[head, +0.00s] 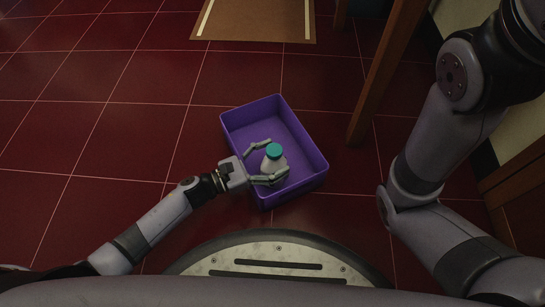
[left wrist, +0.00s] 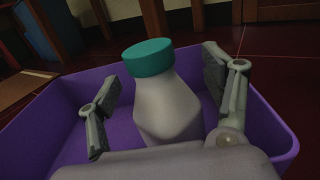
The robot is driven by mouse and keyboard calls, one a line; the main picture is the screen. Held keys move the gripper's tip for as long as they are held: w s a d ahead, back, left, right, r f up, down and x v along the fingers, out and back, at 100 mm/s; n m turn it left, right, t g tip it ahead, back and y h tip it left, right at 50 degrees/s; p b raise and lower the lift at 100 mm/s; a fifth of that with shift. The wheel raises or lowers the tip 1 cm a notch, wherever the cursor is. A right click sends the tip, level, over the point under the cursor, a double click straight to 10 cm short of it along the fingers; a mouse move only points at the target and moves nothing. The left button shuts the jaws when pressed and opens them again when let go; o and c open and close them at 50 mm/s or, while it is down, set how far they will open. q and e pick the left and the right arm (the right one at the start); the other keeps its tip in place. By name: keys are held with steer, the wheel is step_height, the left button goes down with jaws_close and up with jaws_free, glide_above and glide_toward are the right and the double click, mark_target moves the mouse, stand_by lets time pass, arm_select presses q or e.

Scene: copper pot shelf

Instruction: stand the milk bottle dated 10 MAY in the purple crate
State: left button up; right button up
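A white milk bottle (head: 273,166) with a teal cap stands upright, as far as I can tell, inside the purple crate (head: 308,150) on the floor. The bottle also shows in the left wrist view (left wrist: 169,105), with the crate wall (left wrist: 262,118) around it. No date shows on the side I see. My left gripper (head: 277,159) reaches over the crate's left wall. Its fingers are open on either side of the bottle, with gaps visible between fingers and bottle in the left wrist view. The bottle's base is hidden. My right gripper is out of view.
The crate holds nothing else that I can see. A wooden leg (head: 385,75) stands on the floor to the right of the crate. A brown mat (head: 257,22) lies beyond it. The red tiled floor (head: 110,120) on the left is clear.

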arm_select(q)
steer(key=shift+o, duration=1.3)
steer(key=shift+s+f, duration=0.1)
steer(key=shift+f, duration=0.15)
steer(key=shift+r+p, duration=0.35)
steer(key=shift+p, duration=0.05)
steer(key=shift+r+p, duration=0.45)
steer(key=shift+p, duration=0.05)
steer(key=p+v, duration=0.3)
steer(key=v, duration=0.9)
steer(key=shift+p, duration=0.35)
